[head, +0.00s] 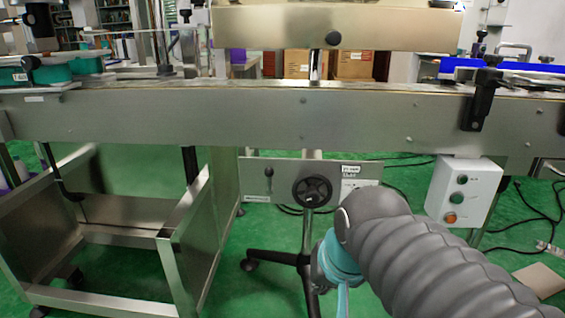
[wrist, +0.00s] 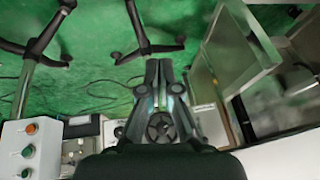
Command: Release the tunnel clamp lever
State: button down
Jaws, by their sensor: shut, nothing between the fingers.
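A small upright lever with a dark knob (head: 268,172) stands on the left part of a metal panel below the conveyor in the head view. A black handwheel (head: 312,191) is right of it, with small labels near the panel's right end. I cannot read which control is the tunnel clamp lever. In the wrist view my gripper (wrist: 159,66) has its fingers together and empty. The handwheel (wrist: 160,128) shows behind the finger bases, and the small lever cannot be made out there.
A white control box (head: 463,192) with green and orange buttons hangs right of the panel. The steel conveyor side (head: 240,118) runs above. A wheeled metal frame (head: 190,225) stands left. A black stand leg (head: 275,257) and cables lie on the green floor.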

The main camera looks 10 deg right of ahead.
jog(key=w+d+r+m+y+p, duration=0.1)
jog(key=w+d+r+m+p, duration=0.1)
jog(key=w+r+m, duration=0.3)
jog(key=w+d+r+m+g+y+p, duration=0.1)
jog(key=w+d+r+m+y, duration=0.1)
jog(key=w+r+m, duration=0.4)
jog(key=w+d+r+m+y+p, duration=0.2)
jog(key=w+d+r+m, duration=0.2)
jog(key=w+m, duration=0.5)
jog(key=shift+w+d+r+m+p, duration=0.1)
jog(key=shift+w+r+m+p, duration=0.05)
jog(key=shift+w+r, duration=0.55)
jog(key=shift+w+d+r+m+p, duration=0.15)
jog(key=shift+w+r, duration=0.35)
jog(key=shift+w, duration=0.3)
jog(key=b, duration=0.2)
send_near(271, 179)
jog(key=d+f, duration=0.2)
jog(key=f, duration=0.1)
jog(key=shift+s, duration=0.2)
jog(key=a, duration=0.1)
jog(key=w+a+f, duration=0.1)
jog(key=shift+w+a+b, duration=0.25)
jog(key=shift+a+b, duration=0.15)
jog(key=shift+w+a, duration=0.3)
jog(key=shift+a, duration=0.15)
jog(key=shift+r, duration=0.1)
